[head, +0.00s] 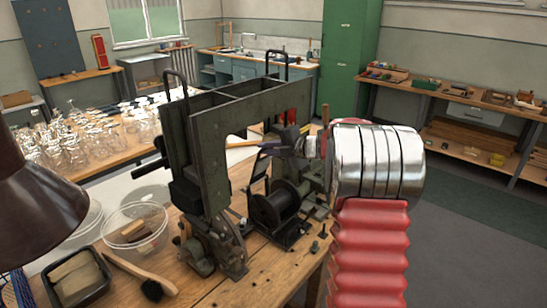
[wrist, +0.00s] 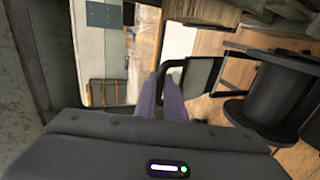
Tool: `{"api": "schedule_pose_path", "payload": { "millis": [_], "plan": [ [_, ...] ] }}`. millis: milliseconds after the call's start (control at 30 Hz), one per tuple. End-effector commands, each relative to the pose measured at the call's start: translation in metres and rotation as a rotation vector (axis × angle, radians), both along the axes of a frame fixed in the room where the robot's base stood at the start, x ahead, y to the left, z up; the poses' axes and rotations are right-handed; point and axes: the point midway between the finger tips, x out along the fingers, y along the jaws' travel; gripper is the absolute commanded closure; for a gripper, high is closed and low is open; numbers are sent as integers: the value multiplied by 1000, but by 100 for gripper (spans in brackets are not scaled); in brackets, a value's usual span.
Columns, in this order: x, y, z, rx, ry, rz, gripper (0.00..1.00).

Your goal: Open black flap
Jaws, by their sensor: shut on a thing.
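The black flap (wrist: 203,73) shows right of centre in the wrist view, with a dark bar-like handle along its left edge. My gripper (wrist: 161,84) has its two greyish fingers at this handle and is shut on it. The fingers partly hide where they meet the handle. In the head view my gripper (head: 280,150) reaches leftward into the tufting machine (head: 213,120), above the dark spool (head: 275,208). The flap is small and dark there, and its angle is hard to tell.
The dark spool (wrist: 272,98) stands close right of the flap in the wrist view. The machine's tall metal frame is close by. A clear bowl (head: 136,228), a black tray (head: 78,278) and a brush (head: 140,272) lie at the bench's front left. Glassware (head: 80,135) stands behind.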

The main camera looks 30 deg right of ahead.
Motion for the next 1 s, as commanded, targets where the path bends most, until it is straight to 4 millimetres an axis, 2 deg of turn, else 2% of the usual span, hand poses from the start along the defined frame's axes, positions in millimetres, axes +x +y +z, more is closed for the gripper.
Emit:
{"api": "schedule_pose_path", "payload": {
  "millis": [300, 767, 800, 1000],
  "plan": [
    [16, 7, 4, -1, 0, 3, 100],
    [17, 5, 3, 0, 1, 0, 100],
    [17, 5, 3, -1, 1, -1, 88],
    [17, 3, 4, 0, 1, -4, 74]
  ]
}}
